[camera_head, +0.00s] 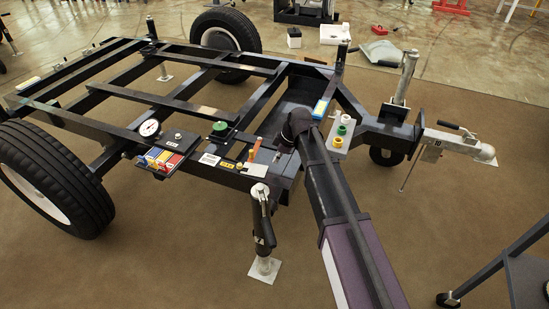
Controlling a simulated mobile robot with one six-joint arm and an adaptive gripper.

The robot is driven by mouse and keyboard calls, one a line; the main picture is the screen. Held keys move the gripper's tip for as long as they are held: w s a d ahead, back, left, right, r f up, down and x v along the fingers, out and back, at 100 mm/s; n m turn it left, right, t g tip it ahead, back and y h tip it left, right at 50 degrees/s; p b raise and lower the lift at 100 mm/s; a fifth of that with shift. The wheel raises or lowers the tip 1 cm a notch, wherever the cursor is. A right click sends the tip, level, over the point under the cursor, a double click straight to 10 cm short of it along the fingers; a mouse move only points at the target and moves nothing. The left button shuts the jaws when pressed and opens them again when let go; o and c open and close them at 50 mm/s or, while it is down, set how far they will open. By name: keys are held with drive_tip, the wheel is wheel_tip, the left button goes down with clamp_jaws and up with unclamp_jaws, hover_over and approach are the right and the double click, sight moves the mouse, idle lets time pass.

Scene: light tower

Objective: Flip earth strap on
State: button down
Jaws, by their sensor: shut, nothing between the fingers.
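Small controls sit along the near edge of the dark trailer frame (120,133). An orange upright lever (254,149) stands among them, beside small yellow tags (227,164). I cannot read which control is the earth strap. My arm comes from the lower right over the frame's near edge. My gripper (284,148) is small and dark at the arm's end, just right of the orange lever. It is shut and empty. My wrist partly hides it and the frame behind it; contact with anything cannot be told.
A round gauge (149,128), coloured blocks (163,159) and a green knob (220,128) lie left of the lever. A plate with coloured rings (342,133) is right of my arm. A jack leg (263,230) stands in front. Open floor lies at lower left.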

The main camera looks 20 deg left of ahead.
drive_tip(key=shift+p+v, duration=2.05)
drive_tip(key=shift+v, duration=0.55)
drive_tip(key=shift+s, duration=0.15)
